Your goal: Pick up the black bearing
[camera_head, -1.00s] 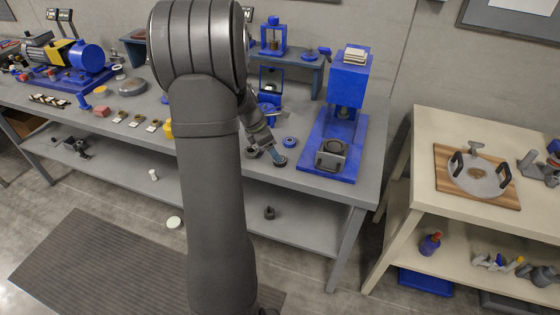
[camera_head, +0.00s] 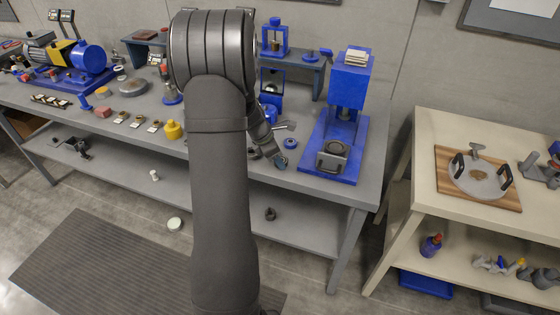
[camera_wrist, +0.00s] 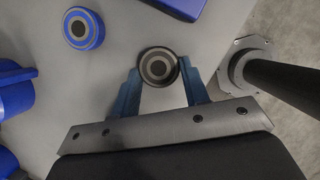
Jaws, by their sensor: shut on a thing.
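The black bearing (camera_wrist: 158,66) is a round dark ring with a grey band, seen from above in the wrist view. My gripper (camera_wrist: 160,70) has its two blue fingers on either side of it, shut on it. In the head view my gripper (camera_head: 280,162) is at the front edge of the grey bench, left of the blue press. The bearing is too small and covered there to make out clearly. I cannot tell whether it touches the bench top or is just above it.
A blue-rimmed bearing (camera_head: 291,143) lies just behind my gripper, also in the wrist view (camera_wrist: 83,28). The blue press (camera_head: 350,85) stands to the right on its blue base. A yellow part (camera_head: 173,130) stands to the left. A wooden table (camera_head: 440,205) is farther right.

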